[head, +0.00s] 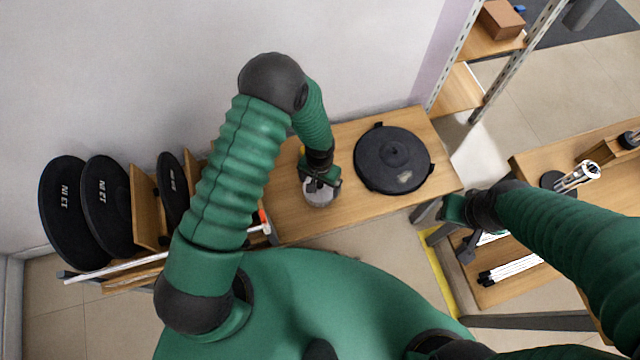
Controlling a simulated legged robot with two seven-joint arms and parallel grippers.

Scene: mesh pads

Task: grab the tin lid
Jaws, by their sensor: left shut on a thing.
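A small, round, silver-grey thing, which I take to be the tin lid (319,198), is at the left part of the wooden bench top (288,218), near its front edge. My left gripper (321,184) reaches down over it from above and is shut on it; the gripper hides part of it. I cannot tell whether it touches the bench top. My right gripper (457,212) is off to the right, in front of the bench's right end and apart from the lid. Its fingers are too unclear to show whether they are open.
A large black round pad (393,158) lies on the bench, right of my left gripper. Black discs (64,212) stand in a wooden rack at the left. A second wooden table (540,160) is at the right, with a shelf unit (487,48) behind. Bare bench lies around the pad.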

